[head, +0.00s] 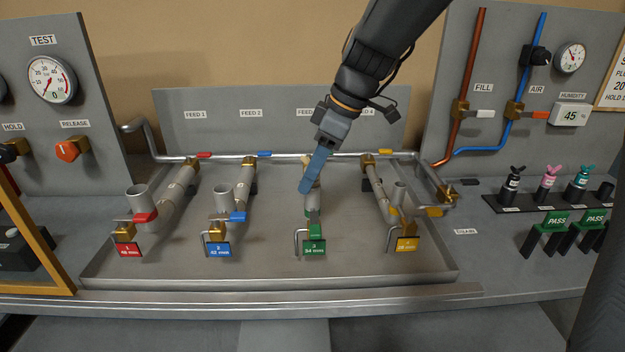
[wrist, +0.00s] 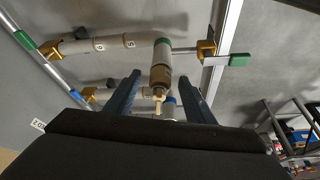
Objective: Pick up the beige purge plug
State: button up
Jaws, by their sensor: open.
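The beige purge plug (wrist: 159,97) shows in the wrist view as a small pale piece at the near end of a brown collar on the green-banded pipe stub (wrist: 161,60). My gripper (wrist: 160,88) is open, with one blue finger on each side of the plug and collar and visible gaps between. In the head view my gripper (head: 306,188) points down over the third pipe line, the one with the green tag (head: 314,247). A beige bit (head: 314,172) shows just behind the blue finger there; most of it is hidden.
Neighbouring pipe lines carry blue (head: 220,250) and yellow (head: 407,245) tags, and a red-tagged one (head: 128,250) stands at far left. A green valve handle (wrist: 240,60) sticks out near the stub. The grey tray (head: 270,275) is bare in front of the pipes.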

grip_shut()
jog(key=shift+r, duration=0.15)
notch_tip(320, 180, up, 28)
jog(key=b, duration=0.3)
jog(key=shift+b, duration=0.4)
